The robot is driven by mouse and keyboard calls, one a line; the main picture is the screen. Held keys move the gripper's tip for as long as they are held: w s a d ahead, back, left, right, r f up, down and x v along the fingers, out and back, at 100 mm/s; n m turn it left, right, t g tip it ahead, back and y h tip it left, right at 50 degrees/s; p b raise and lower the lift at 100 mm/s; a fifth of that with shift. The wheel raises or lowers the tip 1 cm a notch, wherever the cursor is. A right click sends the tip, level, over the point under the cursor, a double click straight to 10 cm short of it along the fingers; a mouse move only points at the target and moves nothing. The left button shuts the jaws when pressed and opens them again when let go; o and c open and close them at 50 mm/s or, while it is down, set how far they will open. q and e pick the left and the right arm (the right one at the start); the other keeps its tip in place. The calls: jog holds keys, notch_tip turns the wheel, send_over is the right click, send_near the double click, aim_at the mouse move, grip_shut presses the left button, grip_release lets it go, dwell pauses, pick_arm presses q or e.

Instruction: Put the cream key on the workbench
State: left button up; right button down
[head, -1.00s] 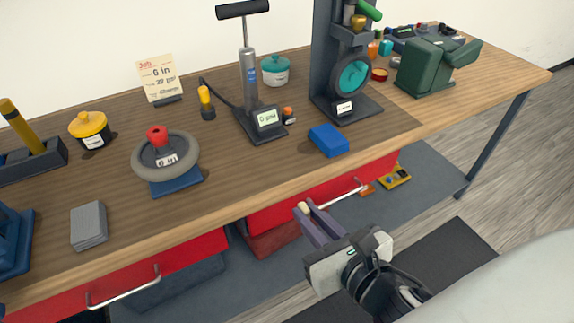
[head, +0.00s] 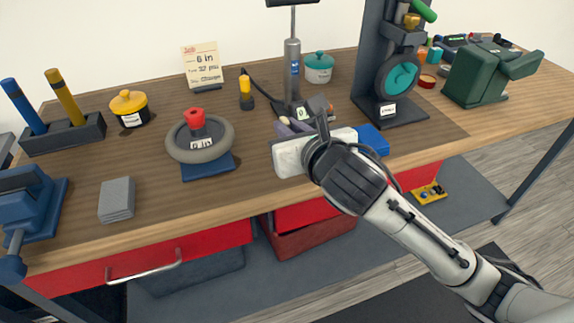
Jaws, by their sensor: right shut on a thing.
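My right gripper (head: 290,123) reaches over the workbench (head: 255,194) from the right, its fingers pointing away from me. It is shut on the cream key (head: 284,120), of which only a small pale bit shows at the fingertips. The fingers are over the bench top, in front of the pump's foot and right of the wheel with the red knob. I cannot tell whether the key touches the wood. My left gripper is not in view.
A grey pump (head: 292,75) stands behind the gripper, and a blue block (head: 372,139) lies beside my wrist. A small wheel (head: 222,147) on a blue pad and a grey stack (head: 117,199) are to the left. Bare wood lies between them along the front edge.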

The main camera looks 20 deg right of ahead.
notch_tip(320, 180, down, 8)
jog(key=shift+r+b, duration=0.1)
jog(key=shift+b, duration=0.6)
jog(key=c, duration=1.7)
grip_release()
jog(key=shift+c, duration=0.2)
